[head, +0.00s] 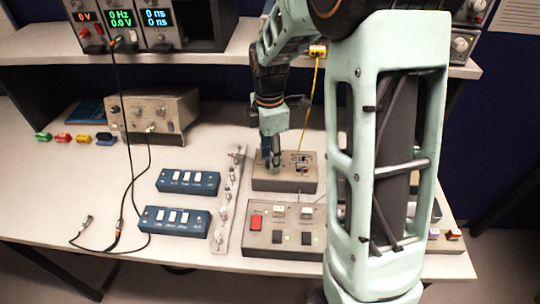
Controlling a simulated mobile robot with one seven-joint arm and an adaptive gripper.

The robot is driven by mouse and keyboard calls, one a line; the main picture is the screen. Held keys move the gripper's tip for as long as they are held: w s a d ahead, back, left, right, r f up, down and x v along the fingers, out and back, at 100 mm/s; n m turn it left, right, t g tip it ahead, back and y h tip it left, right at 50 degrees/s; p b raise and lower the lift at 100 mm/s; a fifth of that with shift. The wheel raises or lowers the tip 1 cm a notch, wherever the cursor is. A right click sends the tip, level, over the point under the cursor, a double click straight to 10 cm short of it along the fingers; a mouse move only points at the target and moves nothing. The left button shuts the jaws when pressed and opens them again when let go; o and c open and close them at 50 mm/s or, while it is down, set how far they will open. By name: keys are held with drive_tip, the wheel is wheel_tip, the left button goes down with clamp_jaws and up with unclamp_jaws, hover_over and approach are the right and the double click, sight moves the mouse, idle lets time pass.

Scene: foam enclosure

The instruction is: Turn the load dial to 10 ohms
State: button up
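My gripper (272,158) points down over the left part of a small grey-beige box (285,186) with a dark marked panel on its top right. The fingertips are at or just above the box top. Whether they touch it, and whether they are apart or closed, is too small to tell. No load dial can be clearly made out. The gripper covers part of the box top, and any knob there is hidden. A yellow cable (312,95) hangs from the shelf behind the box.
A switch box with a red button (256,222) stands in front. Two blue switch boxes (188,181) (175,221) and a strip of connectors (230,200) lie to the left. A beige instrument (155,112) stands behind. Black cables cross the left bench. My arm blocks the right side.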

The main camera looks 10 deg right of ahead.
clamp_jaws()
